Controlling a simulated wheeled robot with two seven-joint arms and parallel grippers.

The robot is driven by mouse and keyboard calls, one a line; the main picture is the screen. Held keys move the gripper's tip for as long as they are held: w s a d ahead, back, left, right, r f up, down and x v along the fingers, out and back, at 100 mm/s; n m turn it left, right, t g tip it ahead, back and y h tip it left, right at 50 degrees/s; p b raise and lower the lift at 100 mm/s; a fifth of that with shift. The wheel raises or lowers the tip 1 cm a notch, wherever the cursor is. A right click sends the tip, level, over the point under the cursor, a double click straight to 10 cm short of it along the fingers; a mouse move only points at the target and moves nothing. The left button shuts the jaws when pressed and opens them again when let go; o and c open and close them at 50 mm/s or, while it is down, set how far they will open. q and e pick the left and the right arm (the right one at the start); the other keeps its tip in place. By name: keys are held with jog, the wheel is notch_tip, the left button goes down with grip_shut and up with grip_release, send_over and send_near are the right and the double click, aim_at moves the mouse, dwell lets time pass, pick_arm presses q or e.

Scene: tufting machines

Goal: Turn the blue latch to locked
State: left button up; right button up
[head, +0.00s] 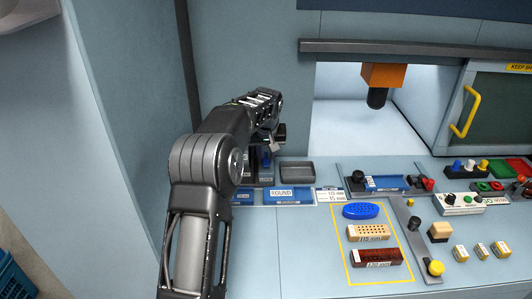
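My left arm reaches in from the lower left, and its gripper (278,135) is over the back left of the worktop. The arm hides much of the gripper, so its opening is unclear. A small blue upright part (266,159) shows just below the gripper, partly hidden; I cannot tell whether it is the blue latch or whether the gripper touches it. A flat blue piece (388,183) with a black knob (358,176) at its left end lies farther right on the worktop. No locked mark is readable. My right gripper is out of view.
A grey tray (297,172) and a blue ROUND label (281,194) are close to the gripper. A yellow-outlined area holds a blue oval block (361,211), a tan block (368,232) and a dark red block (376,257). An orange-topped tool head (382,76) hangs in the bay.

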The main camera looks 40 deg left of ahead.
pick_arm(q)
grip_shut()
dwell(0.4)
jog(key=m+h, duration=0.1)
jog(key=m, duration=0.2)
jog(key=shift+s+a, duration=0.1)
jog(key=shift+a, duration=0.05)
jog(key=shift+m+t+h+p, duration=0.3)
jog(key=shift+m+t+p, duration=0.1)
jog(key=shift+m, duration=0.4)
jog(key=shift+o, duration=1)
grip_release()
